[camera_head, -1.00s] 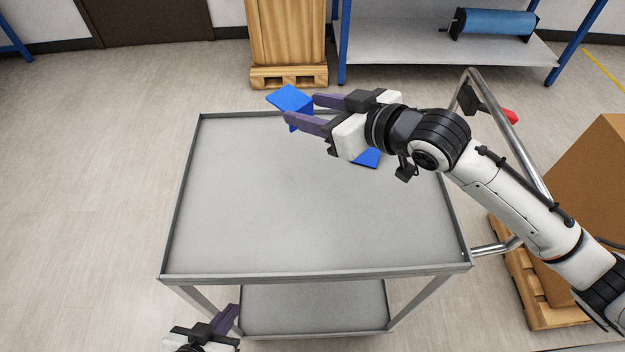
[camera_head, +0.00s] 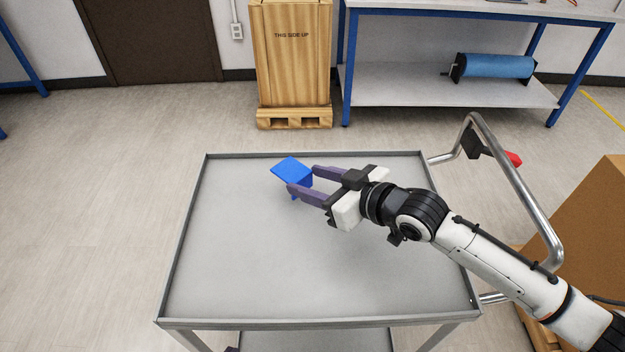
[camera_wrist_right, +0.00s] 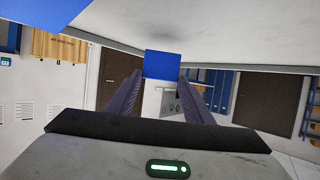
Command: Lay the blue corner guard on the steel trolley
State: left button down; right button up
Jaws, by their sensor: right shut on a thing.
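The blue corner guard (camera_head: 292,168) is held in my right gripper (camera_head: 302,180), whose purple fingers are shut on it. In the head view it appears over the far part of the steel trolley's grey top (camera_head: 250,260), inside the raised rim. I cannot tell whether it touches the deck. In the right wrist view, blue guard (camera_wrist_right: 163,65) shows between the fingers. Only a sliver of my left gripper (camera_head: 232,349) shows at the bottom edge.
The visible trolley top is otherwise bare. Its tubular handle (camera_head: 535,200) rises on the right, close to my right arm. A wooden crate (camera_head: 291,60) on a pallet and a blue-legged bench (camera_head: 450,92) stand behind. A brown box (camera_head: 590,240) is at right.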

jog(key=shift+f, duration=0.55)
jog(key=o, duration=1)
jog(key=shift+r, duration=0.1)
jog(key=shift+r, duration=0.3)
jog(key=v, duration=1.2)
jog(key=shift+r, duration=0.15)
